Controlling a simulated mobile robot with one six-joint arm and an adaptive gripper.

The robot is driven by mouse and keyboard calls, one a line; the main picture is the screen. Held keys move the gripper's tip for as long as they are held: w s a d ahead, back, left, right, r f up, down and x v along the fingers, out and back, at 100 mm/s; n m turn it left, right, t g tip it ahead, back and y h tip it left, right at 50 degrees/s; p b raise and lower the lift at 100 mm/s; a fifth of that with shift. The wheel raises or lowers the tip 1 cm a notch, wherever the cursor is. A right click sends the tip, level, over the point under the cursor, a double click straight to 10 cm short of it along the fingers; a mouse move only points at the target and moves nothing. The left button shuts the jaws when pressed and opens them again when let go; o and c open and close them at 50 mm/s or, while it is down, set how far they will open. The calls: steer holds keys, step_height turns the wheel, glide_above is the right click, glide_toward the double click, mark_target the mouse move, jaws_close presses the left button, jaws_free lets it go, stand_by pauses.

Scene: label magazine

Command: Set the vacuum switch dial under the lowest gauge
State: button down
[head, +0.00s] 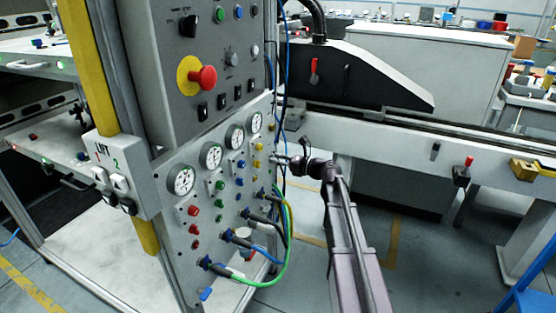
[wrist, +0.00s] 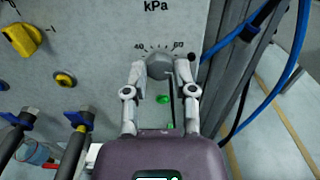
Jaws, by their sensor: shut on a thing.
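A round grey dial (wrist: 159,63) sits on the grey panel under the letters kPa, with a scale marked 40 and 60 above it. My gripper (wrist: 160,74) is shut on this dial, one finger on each side. I cannot make out where its pointer stands. In the head view my gripper (head: 284,160) reaches the right edge of the panel, and the dial is hidden there. A slanted row of round white gauges includes the one lowest in the picture (head: 181,179) and the one at the upper right (head: 255,122). Their needles are too small to read.
Yellow knobs (wrist: 64,80) lie left of the dial, and a green lamp (wrist: 162,99) shows just below it. Blue hoses (wrist: 245,90) hang close on the right. A red stop button (head: 203,77) is above the gauges.

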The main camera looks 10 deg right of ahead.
steer(key=n, duration=2.4)
steer(key=shift+s+a+f+n, duration=0.15)
steer(key=shift+s+a+n, duration=0.05)
steer(key=shift+a+n, duration=0.1)
steer(key=shift+c, duration=2.2)
jaws_free()
steer(key=shift+d, duration=0.1)
steer(key=shift+d, duration=0.15)
